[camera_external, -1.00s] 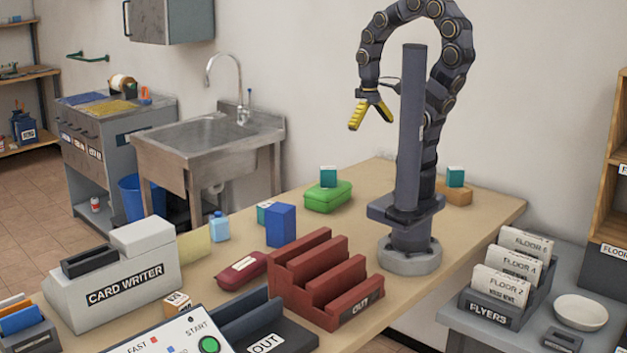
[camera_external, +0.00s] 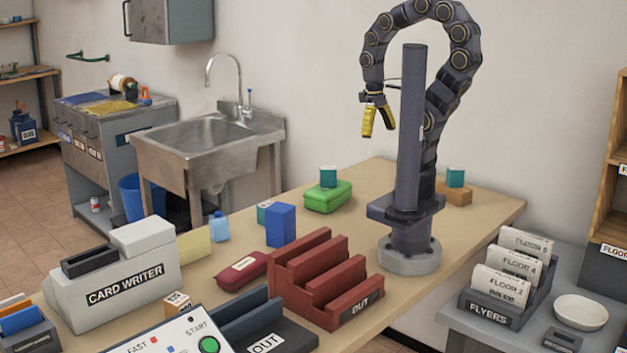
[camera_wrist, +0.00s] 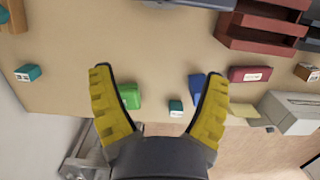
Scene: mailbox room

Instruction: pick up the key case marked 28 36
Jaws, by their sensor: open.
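A red case (camera_external: 243,270) with a white label lies on the table, left of the red stepped rack. It also shows at the right in the wrist view (camera_wrist: 250,74). A green case (camera_external: 328,197) lies farther back; in the wrist view (camera_wrist: 132,96) it is partly hidden by the left finger. The markings on both are too small to read, so I cannot tell which is marked 28 36. My gripper (camera_external: 377,123) is open and empty, high above the table, pointing down; its yellow fingers frame the wrist view (camera_wrist: 158,72).
A blue box (camera_external: 281,225), a blue bottle (camera_external: 219,226) and small teal boxes (camera_external: 455,177) stand about the table. The table's back middle has bare room.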

